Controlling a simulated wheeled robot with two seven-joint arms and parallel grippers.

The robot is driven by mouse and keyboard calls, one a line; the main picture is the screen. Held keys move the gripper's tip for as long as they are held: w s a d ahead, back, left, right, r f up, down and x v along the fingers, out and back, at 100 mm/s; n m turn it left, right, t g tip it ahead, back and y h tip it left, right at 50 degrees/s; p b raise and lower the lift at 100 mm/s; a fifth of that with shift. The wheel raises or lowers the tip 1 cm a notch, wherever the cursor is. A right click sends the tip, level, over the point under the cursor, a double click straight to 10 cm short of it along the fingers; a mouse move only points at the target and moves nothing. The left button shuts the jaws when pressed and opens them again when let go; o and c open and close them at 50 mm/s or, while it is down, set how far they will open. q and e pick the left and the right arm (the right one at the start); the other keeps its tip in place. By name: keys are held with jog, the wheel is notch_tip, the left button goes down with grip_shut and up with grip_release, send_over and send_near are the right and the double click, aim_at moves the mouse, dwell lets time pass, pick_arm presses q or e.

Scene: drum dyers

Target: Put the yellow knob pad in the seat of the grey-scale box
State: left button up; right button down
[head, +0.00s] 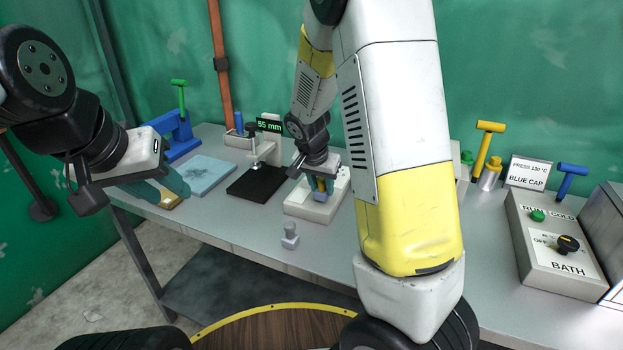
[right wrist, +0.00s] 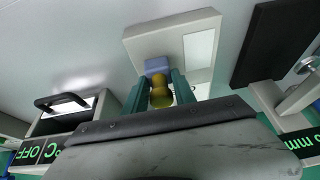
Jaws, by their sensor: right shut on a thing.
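The yellow knob pad (right wrist: 161,94) has a yellow knob and a blue-grey pad. My right gripper (right wrist: 164,92) is shut on its knob, one teal finger on each side. In the head view, the right gripper (head: 322,184) points down over the pale grey-scale box (head: 306,209), with a bit of yellow between its fingers. In the right wrist view, the pad overlaps the box (right wrist: 136,47); I cannot tell whether it is seated or just above. The seat is hidden. My left gripper (head: 174,187) is low at the table's left front; its jaw opening is unclear.
A grey knob pad (head: 290,236) stands at the table's front edge. A tan block (head: 170,201) lies under the left gripper. A light blue mat (head: 208,175) and a black-based gauge (head: 255,184) stand left of the box. The bath control box (head: 550,250) is at right.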

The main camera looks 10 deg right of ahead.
jog(key=shift+f, duration=0.45)
jog(key=shift+f, duration=0.2)
jog(key=c, duration=1)
grip_release()
